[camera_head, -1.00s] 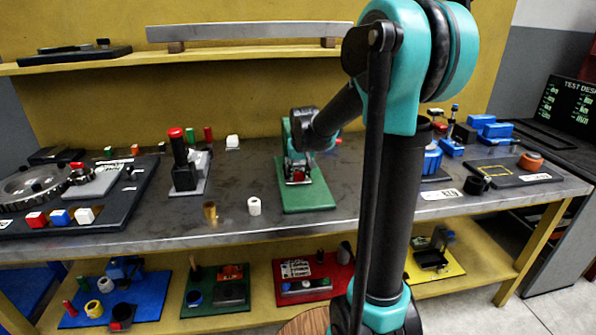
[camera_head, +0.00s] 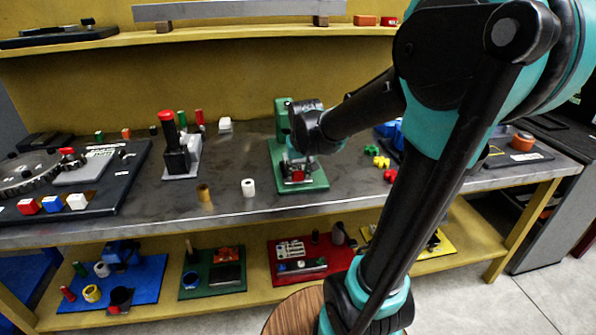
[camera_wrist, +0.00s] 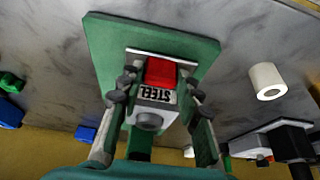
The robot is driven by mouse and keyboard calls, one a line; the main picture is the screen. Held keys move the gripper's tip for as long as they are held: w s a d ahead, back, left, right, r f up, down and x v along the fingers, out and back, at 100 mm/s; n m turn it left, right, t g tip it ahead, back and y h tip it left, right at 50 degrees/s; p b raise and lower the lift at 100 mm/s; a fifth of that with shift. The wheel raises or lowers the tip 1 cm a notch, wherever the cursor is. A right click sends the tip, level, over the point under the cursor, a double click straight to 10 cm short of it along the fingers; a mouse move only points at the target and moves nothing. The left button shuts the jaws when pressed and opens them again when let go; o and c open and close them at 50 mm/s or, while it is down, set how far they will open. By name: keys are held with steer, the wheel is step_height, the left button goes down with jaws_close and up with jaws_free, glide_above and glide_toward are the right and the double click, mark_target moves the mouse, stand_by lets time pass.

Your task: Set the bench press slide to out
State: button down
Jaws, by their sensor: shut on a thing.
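The bench press has a green base plate (camera_head: 314,182) and a green upright (camera_head: 283,118) at the back. It stands mid-bench in the head view. Its slide (camera_wrist: 154,96) is a pale block marked STEEL, with a red piece (camera_wrist: 161,72) and a round grey knob in the wrist view. The slide sits near the front part of the base plate (camera_wrist: 190,45). My gripper (camera_head: 297,170) reaches down over the plate and is shut on the slide, a finger at each side of it. The exact finger contact is partly hidden by the gripper's links.
A white cylinder (camera_head: 248,187) and a brass-coloured cylinder (camera_head: 204,192) stand left of the press. Bare bench lies in front of the plate.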

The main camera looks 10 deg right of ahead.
steer(key=c, duration=1)
jaws_free()
steer(key=shift+s, duration=0.2)
steer(key=shift+c, duration=0.2)
steer(key=v, duration=1.2)
steer(key=s+d+f, duration=0.2)
steer(key=s+f, duration=0.4)
steer(key=f, duration=0.4)
steer(key=s+d+f, duration=0.2)
steer(key=s+f, duration=0.4)
steer(key=f, duration=0.5)
steer(key=shift+s, duration=0.3)
